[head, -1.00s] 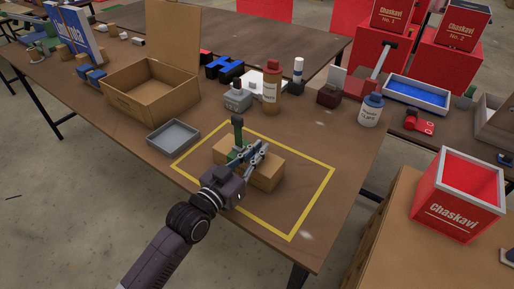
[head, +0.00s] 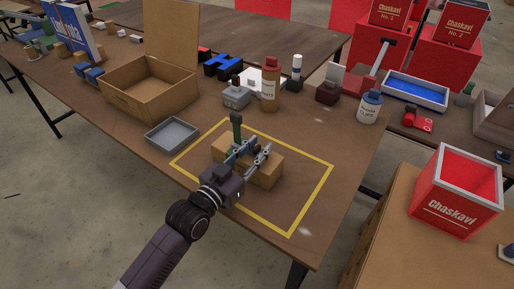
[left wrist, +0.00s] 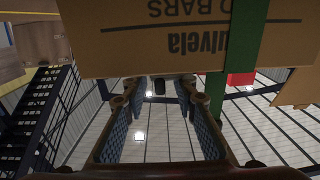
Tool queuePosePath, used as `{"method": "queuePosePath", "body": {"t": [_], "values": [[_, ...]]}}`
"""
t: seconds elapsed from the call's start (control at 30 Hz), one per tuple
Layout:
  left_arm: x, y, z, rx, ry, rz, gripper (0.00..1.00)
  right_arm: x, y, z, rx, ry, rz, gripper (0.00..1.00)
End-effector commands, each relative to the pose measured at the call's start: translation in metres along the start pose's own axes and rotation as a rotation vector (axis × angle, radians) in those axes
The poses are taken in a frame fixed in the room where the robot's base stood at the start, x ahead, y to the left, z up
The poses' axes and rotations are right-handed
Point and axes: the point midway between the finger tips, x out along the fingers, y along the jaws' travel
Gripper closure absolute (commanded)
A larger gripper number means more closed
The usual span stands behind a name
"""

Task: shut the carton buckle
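The brown carton (head: 266,172) sits on the table inside a yellow outline. A green strap (left wrist: 243,45) runs over its printed side, seen upside down in the left wrist view. A green upright piece with a dark top, apparently the buckle lever (head: 237,128), stands up at the carton's left part. My left gripper (head: 252,156) is at the near side of the carton, fingers spread and empty. In the left wrist view the gripper (left wrist: 160,103) is open just below the carton's printed side (left wrist: 160,40), with the strap right of centre. My right gripper is not in view.
A grey tray (head: 172,146) lies left of the yellow outline (head: 312,205). An open cardboard box (head: 150,103) stands behind it. Bottles (head: 270,92) and small devices line the back. The outline's right part is clear; the table's front edge is close.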

Motion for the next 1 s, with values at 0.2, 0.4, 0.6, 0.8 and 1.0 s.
{"method": "queuePosePath", "body": {"t": [0.2, 0.4, 0.6, 0.8, 1.0], "values": [[-0.017, 0.0, 0.001, 0.0, -0.001, 0.0, 0.74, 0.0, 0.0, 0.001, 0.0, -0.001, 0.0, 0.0], [-0.059, 0.0, 0.002, 0.002, -0.004, 0.0, 0.74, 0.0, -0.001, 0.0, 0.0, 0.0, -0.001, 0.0], [-0.098, 0.0, 0.002, 0.001, -0.003, 0.001, 0.74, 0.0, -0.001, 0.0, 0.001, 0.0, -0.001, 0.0], [-0.117, 0.0, 0.001, 0.0, -0.002, 0.0, 0.74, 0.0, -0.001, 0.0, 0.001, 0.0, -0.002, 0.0], [-0.12, 0.0, 0.0, 0.0, 0.0, 0.0, 0.74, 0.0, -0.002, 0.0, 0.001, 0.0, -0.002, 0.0]]}}
